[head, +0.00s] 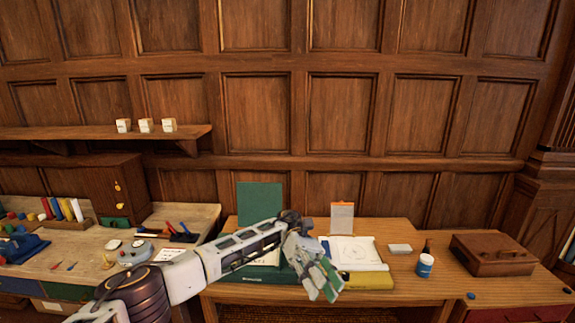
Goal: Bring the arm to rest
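My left arm comes in from the lower left and reaches over the front of the middle desk (420,290). My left gripper (322,278) hangs at its end, fingers pointing down and to the right. It is in front of the white board (355,252) and the yellow-edged book (365,281), and it hides part of them. Green shows at the fingers. I cannot tell whether they are apart or closed, or whether they touch anything. My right gripper is not in view.
A green board (260,202) stands behind my arm. A blue jar (425,265), a grey block (400,248) and a brown case (492,254) are on the right. A cluttered bench (75,265) is left. A shelf (80,132) holds three small boxes.

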